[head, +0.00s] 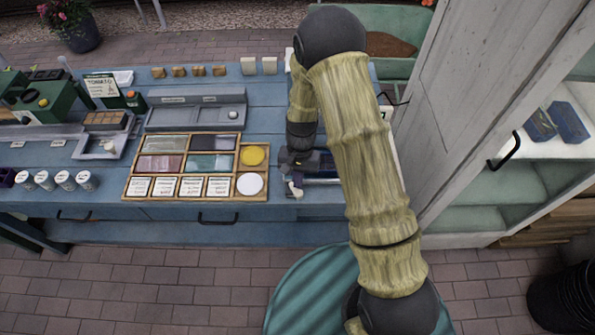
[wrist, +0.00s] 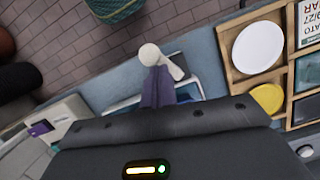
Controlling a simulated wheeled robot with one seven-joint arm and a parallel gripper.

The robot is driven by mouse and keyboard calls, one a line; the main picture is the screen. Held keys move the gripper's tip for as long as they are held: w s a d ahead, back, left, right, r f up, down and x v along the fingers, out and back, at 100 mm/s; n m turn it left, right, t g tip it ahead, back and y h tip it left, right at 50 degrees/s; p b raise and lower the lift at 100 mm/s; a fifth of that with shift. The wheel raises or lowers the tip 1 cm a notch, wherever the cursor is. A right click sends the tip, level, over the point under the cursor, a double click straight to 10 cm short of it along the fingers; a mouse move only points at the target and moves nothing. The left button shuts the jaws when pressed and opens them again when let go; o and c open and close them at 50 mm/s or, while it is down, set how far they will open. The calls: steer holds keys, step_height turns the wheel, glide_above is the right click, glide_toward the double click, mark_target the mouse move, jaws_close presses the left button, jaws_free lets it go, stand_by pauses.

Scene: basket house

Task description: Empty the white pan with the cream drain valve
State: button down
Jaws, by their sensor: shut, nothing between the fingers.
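The cream drain valve (head: 294,189), with a round knob and a short lever, shows at the table's front edge. It also shows in the wrist view (wrist: 150,54), just beyond my fingertips. My gripper (wrist: 157,76) is shut and empty, its dark purple fingers together against or very close to the valve; I cannot tell whether they touch. In the head view my gripper (head: 293,174) points down at the valve. The white pan (wrist: 118,109) lies behind the fingers with blue showing inside. My gripper and arm hide much of the pan, so its contents are unclear.
A wooden compartment tray (head: 180,196) with cards, a yellow disc (head: 252,155) and a white disc (head: 249,184) stands close left of the valve. A grey trough (head: 196,117) lies behind it. The wooden cabinet (head: 500,80) stands on the right. The paved floor in front is partly clear.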

steer(key=shift+s+a+m, duration=0.1)
steer(key=shift+s+m, duration=0.1)
steer(key=shift+m, duration=0.8)
steer(key=shift+w+a, duration=0.45)
steer(key=shift+w, duration=0.3)
steer(key=shift+w+d+r, duration=0.1)
steer(key=shift+w+d, duration=0.05)
steer(key=shift+w, duration=0.3)
steer(key=w, duration=0.1)
steer(key=w+r, duration=0.2)
steer(key=w, duration=0.1)
steer(key=shift+d, duration=0.35)
steer(key=b+v, duration=0.1)
steer(key=v, duration=0.7)
steer(key=shift+s+r, duration=0.2)
steer(key=shift+s, duration=0.15)
